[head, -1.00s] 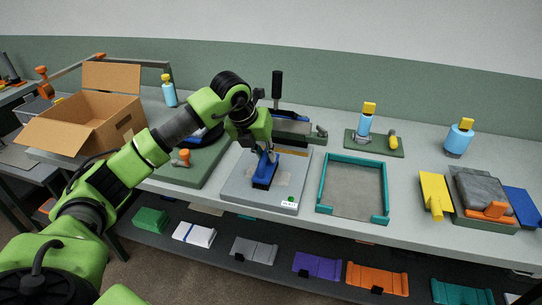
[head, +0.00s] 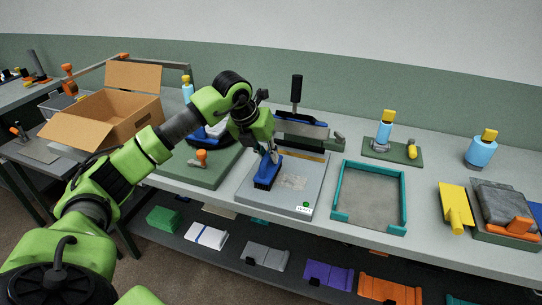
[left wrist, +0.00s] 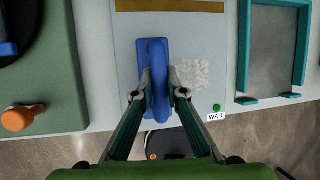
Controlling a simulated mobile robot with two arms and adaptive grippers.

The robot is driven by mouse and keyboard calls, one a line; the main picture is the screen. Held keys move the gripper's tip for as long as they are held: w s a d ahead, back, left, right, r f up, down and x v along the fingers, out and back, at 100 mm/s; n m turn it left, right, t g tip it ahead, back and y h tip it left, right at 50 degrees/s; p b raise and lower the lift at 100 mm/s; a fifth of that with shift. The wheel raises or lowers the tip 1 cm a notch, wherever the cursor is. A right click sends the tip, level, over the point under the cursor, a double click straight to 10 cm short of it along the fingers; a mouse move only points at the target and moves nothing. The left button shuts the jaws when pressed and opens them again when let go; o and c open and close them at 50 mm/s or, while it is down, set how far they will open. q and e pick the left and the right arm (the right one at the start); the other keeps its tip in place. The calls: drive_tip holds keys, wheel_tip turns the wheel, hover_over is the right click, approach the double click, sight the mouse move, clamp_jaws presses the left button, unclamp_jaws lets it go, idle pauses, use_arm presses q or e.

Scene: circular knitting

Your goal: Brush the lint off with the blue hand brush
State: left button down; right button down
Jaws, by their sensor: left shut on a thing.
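The blue hand brush (head: 268,172) stands bristles down on the left part of the grey plate (head: 250,196). My left gripper (left wrist: 162,92) is shut on the brush's handle, and the blue brush (left wrist: 151,60) also fills the middle of the left wrist view. A pale patch of lint (left wrist: 190,74) lies on the plate just right of the brush; it also shows in the head view (head: 292,182). The plate has a green light (left wrist: 216,107) and a label reading WAIT (left wrist: 216,117). My right gripper is not in view.
A teal three-sided frame (head: 338,190) stands right of the plate. A green board with an orange knob (head: 201,156) is on the left. A black-handled press (head: 297,95) stands behind the plate. Yellow scoop (head: 455,208) and cardboard box (head: 105,115) are farther off.

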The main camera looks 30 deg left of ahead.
use_arm(q)
drive_tip(key=shift+d, duration=0.1)
drive_tip(key=d, duration=0.2)
drive_tip(key=w+d+p, duration=0.1)
drive_tip(key=d, duration=0.1)
drive_tip(key=shift+w+d, duration=0.1)
drive_tip(key=shift+d, duration=0.3)
drive_tip(key=shift+w+d, duration=0.25)
drive_tip(key=shift+d, duration=0.75)
drive_tip(key=shift+w+d, duration=0.25)
drive_tip(key=shift+d, duration=0.75)
drive_tip(key=shift+a, duration=0.1)
drive_tip(key=shift+s+a+b, duration=0.15)
drive_tip(key=shift+s+a, duration=0.05)
drive_tip(key=shift+a, duration=0.6)
drive_tip(key=shift+s+a+b, duration=0.15)
drive_tip(key=shift+s+a, duration=0.1)
drive_tip(key=shift+a, duration=0.6)
drive_tip(key=shift+s+a+b, duration=0.15)
drive_tip(key=shift+s+a, duration=0.05)
drive_tip(key=shift+a, duration=0.6)
